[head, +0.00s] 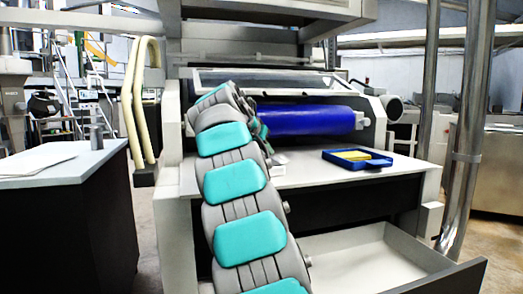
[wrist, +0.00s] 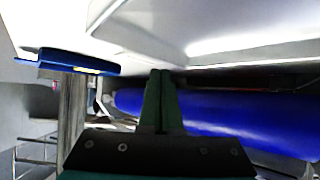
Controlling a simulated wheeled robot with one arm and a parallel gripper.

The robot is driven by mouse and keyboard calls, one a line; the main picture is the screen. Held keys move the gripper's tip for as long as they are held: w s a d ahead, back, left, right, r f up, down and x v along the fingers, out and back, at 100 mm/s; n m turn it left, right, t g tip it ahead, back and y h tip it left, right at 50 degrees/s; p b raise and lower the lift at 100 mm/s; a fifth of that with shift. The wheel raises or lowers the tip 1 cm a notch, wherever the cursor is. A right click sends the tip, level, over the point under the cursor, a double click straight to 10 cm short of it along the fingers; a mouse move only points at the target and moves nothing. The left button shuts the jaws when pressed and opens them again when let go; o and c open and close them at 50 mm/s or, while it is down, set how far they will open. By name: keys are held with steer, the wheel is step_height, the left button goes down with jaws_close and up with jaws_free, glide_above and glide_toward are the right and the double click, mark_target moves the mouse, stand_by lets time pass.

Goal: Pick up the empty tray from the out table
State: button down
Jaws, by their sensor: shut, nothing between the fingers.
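A blue tray (head: 357,159) lies on the white out table (head: 305,177), right of my arm and in front of the machine. Something yellow (head: 352,155) shows inside it, so it does not look empty. The wrist view looks upside down; there the blue tray (wrist: 70,62) is at the upper left, apart from my gripper. My gripper (wrist: 161,73) is shut, with its two dark green fingers together and nothing between them. In the head view my arm reaches over the table's left part and hides the fingers.
A blue roller (head: 310,120) runs behind the table, close to my gripper; it also shows in the wrist view (wrist: 230,120). An open drawer (head: 365,262) juts out below the table. Metal posts (head: 466,130) stand at the right. A side table (head: 75,165) stands at the left.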

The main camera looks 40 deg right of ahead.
steer(key=shift+w+d+f, duration=0.1)
steer(key=shift+w+d, duration=0.2)
steer(key=shift+d, duration=0.4)
steer(key=shift+f, duration=0.75)
steer(key=shift+a+f+b, duration=0.1)
steer(key=shift+f+b, duration=0.05)
steer(key=shift+b, duration=0.15)
